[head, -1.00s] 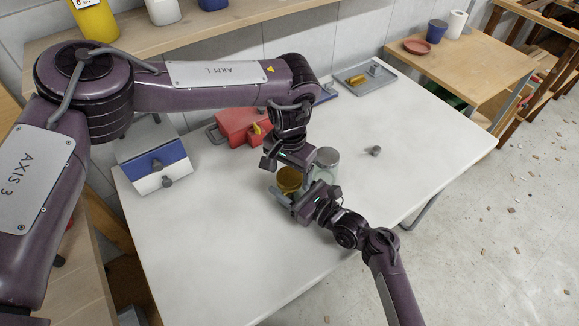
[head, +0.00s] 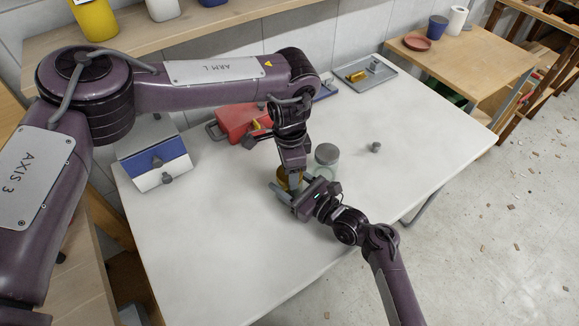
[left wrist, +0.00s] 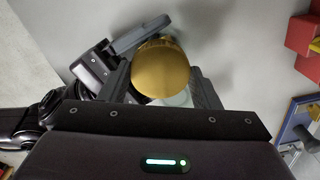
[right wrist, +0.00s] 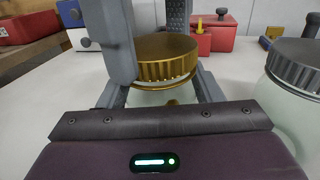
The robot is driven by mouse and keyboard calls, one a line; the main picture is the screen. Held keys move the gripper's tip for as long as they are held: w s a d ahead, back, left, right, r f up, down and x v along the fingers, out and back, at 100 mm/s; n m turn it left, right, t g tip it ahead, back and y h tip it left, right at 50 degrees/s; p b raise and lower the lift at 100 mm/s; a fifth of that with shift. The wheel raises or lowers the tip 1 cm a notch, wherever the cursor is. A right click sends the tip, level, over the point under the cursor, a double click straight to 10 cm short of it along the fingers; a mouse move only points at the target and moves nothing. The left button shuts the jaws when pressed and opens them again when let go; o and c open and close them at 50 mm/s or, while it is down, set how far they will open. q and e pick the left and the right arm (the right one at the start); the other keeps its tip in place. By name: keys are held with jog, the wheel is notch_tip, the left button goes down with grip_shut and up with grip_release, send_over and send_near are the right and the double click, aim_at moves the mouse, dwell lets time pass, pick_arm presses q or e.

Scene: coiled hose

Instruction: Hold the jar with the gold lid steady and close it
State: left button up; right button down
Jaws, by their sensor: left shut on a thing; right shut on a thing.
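The gold lid (head: 283,180) is partly hidden in the head view. It shows round and ribbed in the right wrist view (right wrist: 165,60), on top of the clear glass jar (right wrist: 148,98). I cannot tell how tightly it sits. My left gripper (head: 291,177) points down from above and is shut on the lid, with one finger on each side in the left wrist view (left wrist: 160,82). My right gripper (head: 290,188) comes in low from the front and is shut on the jar's body below the lid. The jar appears upright on the table.
A second glass jar with a grey lid (head: 326,157) stands close to the right. A small grey knob (head: 375,147) lies farther right. A red box (head: 240,124) and a blue-and-white box (head: 160,165) stand behind and left. The white table (head: 200,240) is clear at the front left.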

pick_arm(q)
jog(key=m, duration=0.8)
jog(key=shift+m, duration=0.4)
jog(key=m, duration=0.8)
jog(key=shift+w, duration=0.1)
jog(key=m, duration=1.5)
jog(key=shift+f, duration=0.1)
jog(key=o, duration=1.1)
